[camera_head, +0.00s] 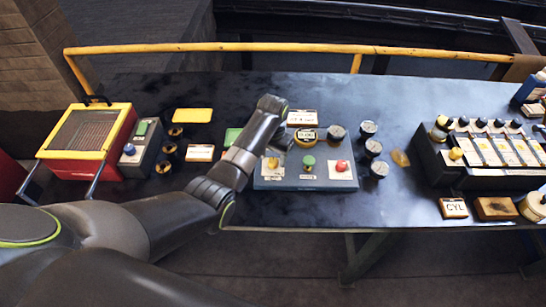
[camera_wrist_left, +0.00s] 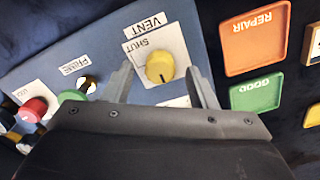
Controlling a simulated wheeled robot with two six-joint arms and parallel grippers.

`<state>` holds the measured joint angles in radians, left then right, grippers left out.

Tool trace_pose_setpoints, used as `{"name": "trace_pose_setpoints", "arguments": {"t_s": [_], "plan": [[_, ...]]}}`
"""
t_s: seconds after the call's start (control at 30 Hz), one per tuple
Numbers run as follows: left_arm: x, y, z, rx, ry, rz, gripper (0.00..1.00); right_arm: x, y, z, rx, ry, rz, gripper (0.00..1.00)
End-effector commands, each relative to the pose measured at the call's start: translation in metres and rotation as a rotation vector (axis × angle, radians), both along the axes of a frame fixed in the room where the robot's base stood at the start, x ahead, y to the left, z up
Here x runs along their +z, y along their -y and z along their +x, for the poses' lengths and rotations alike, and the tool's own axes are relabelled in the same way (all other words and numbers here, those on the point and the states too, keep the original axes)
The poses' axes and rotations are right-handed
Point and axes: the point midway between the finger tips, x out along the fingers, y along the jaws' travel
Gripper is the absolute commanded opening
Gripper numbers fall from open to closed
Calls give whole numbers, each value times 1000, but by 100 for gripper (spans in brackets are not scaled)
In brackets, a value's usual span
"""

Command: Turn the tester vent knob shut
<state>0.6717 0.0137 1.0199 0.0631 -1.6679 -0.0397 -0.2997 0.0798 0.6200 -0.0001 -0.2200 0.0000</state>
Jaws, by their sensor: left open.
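The tester (camera_head: 300,184) is a blue-grey box at the middle of the bench. Its yellow vent knob (camera_head: 273,163) sits at the left end of the top in the head view. In the left wrist view the round yellow knob (camera_wrist_left: 160,67) is on a white plate marked SHUT, beside a VENT label (camera_wrist_left: 144,25). My left gripper (camera_head: 281,142) reaches down over the tester. In the wrist view its open fingers (camera_wrist_left: 159,72) stand either side of the knob, with gaps showing on both sides. I cannot tell the fingertips' height against the knob. My right gripper is not in view.
A green button (camera_head: 308,160) and red button (camera_head: 342,165) share the tester top. A gauge (camera_head: 307,136) stands behind. Green GOOD (camera_wrist_left: 256,94) and orange REPAIR (camera_wrist_left: 255,38) trays lie close beside the tester. Dark cylinders (camera_head: 374,148) stand to its right.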

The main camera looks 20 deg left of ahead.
Motion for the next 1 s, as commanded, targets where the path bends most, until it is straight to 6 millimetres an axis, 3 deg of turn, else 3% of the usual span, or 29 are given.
{"name": "trace_pose_setpoints", "arguments": {"t_s": [0.2, 0.47, 0.8, 1.0], "plan": [[-11, 0, -1, 0, -1, 0, 52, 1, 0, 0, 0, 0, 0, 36], [-12, 0, -1, 0, 0, 0, 51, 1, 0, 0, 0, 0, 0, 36], [-12, 0, -1, 0, -1, 0, 8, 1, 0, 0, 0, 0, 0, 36], [-11, 0, 0, -12, 0, 0, 8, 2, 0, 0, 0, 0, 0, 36]]}}
